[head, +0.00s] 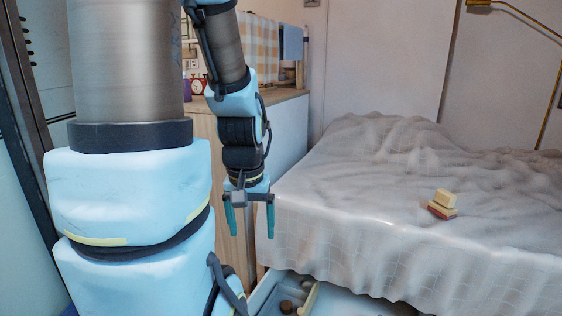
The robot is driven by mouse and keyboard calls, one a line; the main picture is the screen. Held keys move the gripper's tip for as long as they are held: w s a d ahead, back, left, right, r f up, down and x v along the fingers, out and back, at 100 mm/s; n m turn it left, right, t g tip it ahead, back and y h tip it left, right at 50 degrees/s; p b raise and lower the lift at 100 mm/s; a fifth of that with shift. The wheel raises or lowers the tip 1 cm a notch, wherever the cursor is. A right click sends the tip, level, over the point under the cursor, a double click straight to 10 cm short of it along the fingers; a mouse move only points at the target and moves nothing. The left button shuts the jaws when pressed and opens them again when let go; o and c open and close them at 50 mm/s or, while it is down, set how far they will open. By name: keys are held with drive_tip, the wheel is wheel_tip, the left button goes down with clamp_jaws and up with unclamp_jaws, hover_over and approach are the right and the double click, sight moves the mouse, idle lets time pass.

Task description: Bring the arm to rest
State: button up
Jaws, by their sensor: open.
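My gripper (249,212) hangs at the end of my arm, left of the middle in the head view. Its two teal fingers point down and stand apart, with nothing between them. It is in front of the wooden cabinet side and close to the near left corner of the bed, above an open drawer. My large arm links fill the left of the picture and hide what lies behind them.
A bed (340,215) with a rumpled pale cover fills the right. A small stack of cream and reddish blocks (442,204) lies on it. An open drawer (310,298) below holds a dark round thing (287,306).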

wheel_tip(320, 180, up, 26)
drive_tip(key=p, duration=2.3)
drive_tip(key=shift+p, duration=0.3)
drive_tip(key=shift+c, duration=0.2)
